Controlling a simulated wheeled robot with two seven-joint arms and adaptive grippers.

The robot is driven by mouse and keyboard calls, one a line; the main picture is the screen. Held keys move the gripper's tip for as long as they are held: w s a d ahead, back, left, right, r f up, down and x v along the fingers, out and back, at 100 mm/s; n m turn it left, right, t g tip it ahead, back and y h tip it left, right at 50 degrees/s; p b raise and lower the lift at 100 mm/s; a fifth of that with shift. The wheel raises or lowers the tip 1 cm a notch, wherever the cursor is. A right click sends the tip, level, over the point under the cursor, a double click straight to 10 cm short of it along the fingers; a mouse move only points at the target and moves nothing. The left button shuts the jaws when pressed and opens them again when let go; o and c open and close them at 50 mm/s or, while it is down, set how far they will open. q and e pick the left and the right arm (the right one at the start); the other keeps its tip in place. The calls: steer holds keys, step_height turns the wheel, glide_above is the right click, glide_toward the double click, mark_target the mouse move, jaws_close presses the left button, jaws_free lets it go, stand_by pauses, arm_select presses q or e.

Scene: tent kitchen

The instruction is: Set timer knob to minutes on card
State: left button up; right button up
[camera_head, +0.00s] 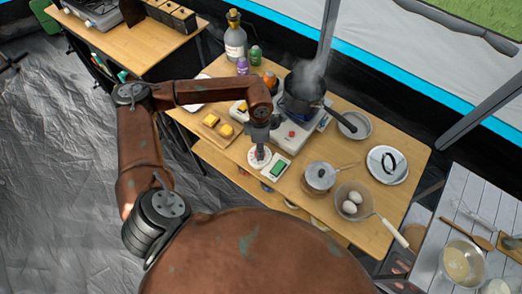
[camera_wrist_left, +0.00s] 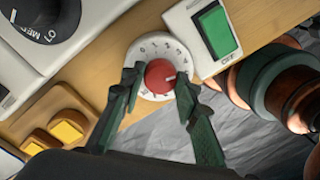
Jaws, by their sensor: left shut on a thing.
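A round white timer dial (camera_head: 256,163) with numbers around its rim lies flat on the table. In the left wrist view the dial (camera_wrist_left: 152,46) has a red knob (camera_wrist_left: 159,76) with a small white mark on its right side. My left gripper (camera_wrist_left: 159,84) reaches down over the dial, its dark green fingers on either side of the red knob and shut on it. In the head view the gripper (camera_head: 260,151) hides most of the knob. Beside the dial is a white box with a green panel (camera_wrist_left: 216,30). I cannot make out a card with minutes. My right gripper is not in view.
A board with yellow pieces (camera_head: 210,119) is to the left. A small lidded pot (camera_head: 319,177) and a strainer with eggs (camera_head: 352,199) are to the right.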

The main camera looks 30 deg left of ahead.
arm_select(q)
steer(key=shift+m+b, duration=0.95)
steer(key=shift+m, duration=0.95)
steer(key=o, duration=1.2)
steer(key=shift+c, duration=0.2)
step_height(320, 180, up, 12)
steer(key=shift+w, duration=0.35)
steer(key=shift+a, duration=0.1)
